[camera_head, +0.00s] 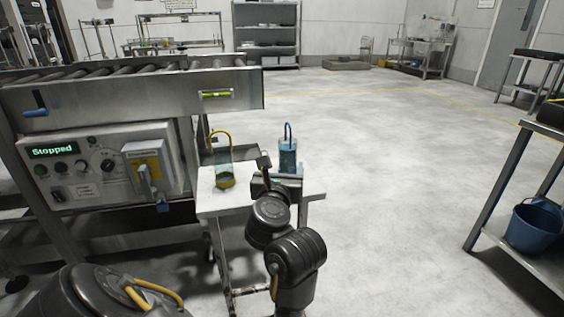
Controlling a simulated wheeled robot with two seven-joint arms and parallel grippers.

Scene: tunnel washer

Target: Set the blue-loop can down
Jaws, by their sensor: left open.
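The blue-loop can (288,154) is a bluish see-through can with a dark blue loop on top. It is upright at the right end of a small white side table (212,203). My left gripper (282,172) is open, just in front of the can and close to it. The gripper hides the can's base, so I cannot tell whether the fingers touch it. A second can (224,175), clear with a yellow loop and yellowish contents, stands on the table to the left. My right gripper is out of view.
A roller conveyor (130,90) and a control panel (95,168) reading "Stopped" stand left of the table. A metal bench (545,125) with a blue bucket (534,228) on its lower shelf is at the right. The floor between is clear.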

